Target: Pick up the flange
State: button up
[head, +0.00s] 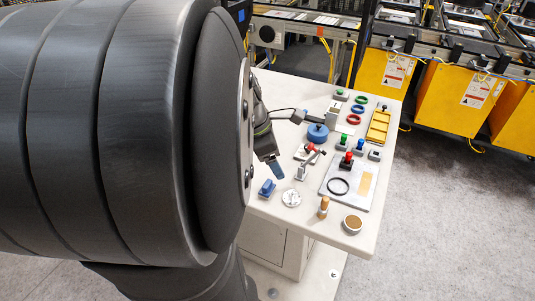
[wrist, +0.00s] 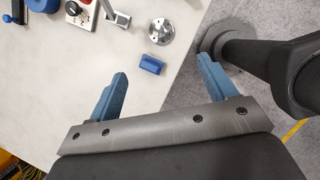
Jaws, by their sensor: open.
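The flange is a round silver metal disc with holes and a raised centre. It lies flat near the table's edge in the head view (head: 291,198) and near the top centre of the wrist view (wrist: 162,31). My gripper (wrist: 162,67) is open, with its two blue fingers wide apart and nothing held. The flange lies beyond the fingertips in the wrist view, not between them. In the head view my gripper (head: 276,168) hangs above the table, behind and left of the flange, partly hidden by my arm.
A small blue block (wrist: 152,65) lies close to the flange, between it and my gripper. A metal toggle clamp (head: 302,171) stands behind the flange.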

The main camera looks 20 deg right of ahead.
jog(key=f+n, duration=0.1)
jog(key=n, duration=0.2)
send_near(292, 192)
jog(key=x, duration=0.4)
jog(key=shift+s+a+f, duration=0.1)
jog(key=shift+s+f, duration=0.05)
jog(key=shift+f, duration=0.35)
jog(key=shift+d+x, duration=0.15)
jog(key=shift+x, duration=1.2)
jog(key=shift+d+x, duration=0.15)
jog(key=shift+x, duration=1.15)
jog(key=shift+r, duration=0.1)
jog(key=c, duration=1.3)
